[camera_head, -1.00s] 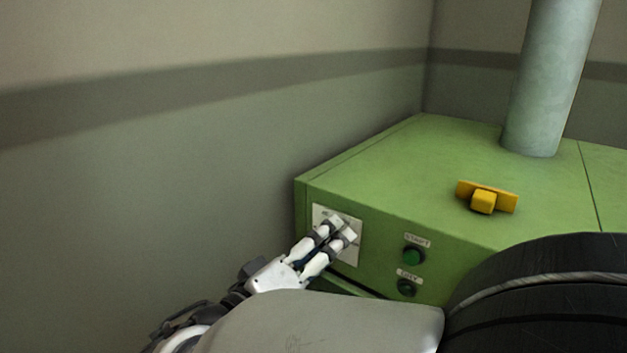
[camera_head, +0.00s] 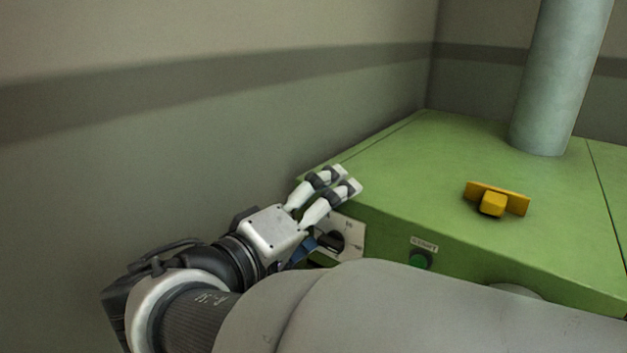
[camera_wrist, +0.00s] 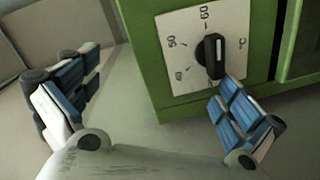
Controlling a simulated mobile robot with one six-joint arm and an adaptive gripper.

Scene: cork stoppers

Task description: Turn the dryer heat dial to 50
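The heat dial is a black knob (camera_wrist: 212,57) on a white plate (camera_wrist: 236,18) marked 40, 50, 60 and °C. In the wrist view its white line runs nearly up and down, with the upper end towards the 60 side. The knob also shows in the head view (camera_head: 336,241), below my fingers. In the wrist view, the right finger (camera_wrist: 240,115) appears just below the knob; contact cannot be told.
The green dryer (camera_head: 420,150) has a green start button (camera_head: 420,259) right of the dial. A yellow block-shaped piece (camera_head: 497,199) lies on its top, with a grey pipe (camera_head: 560,80) behind. A plain wall (camera_head: 200,130) stands close on the left.

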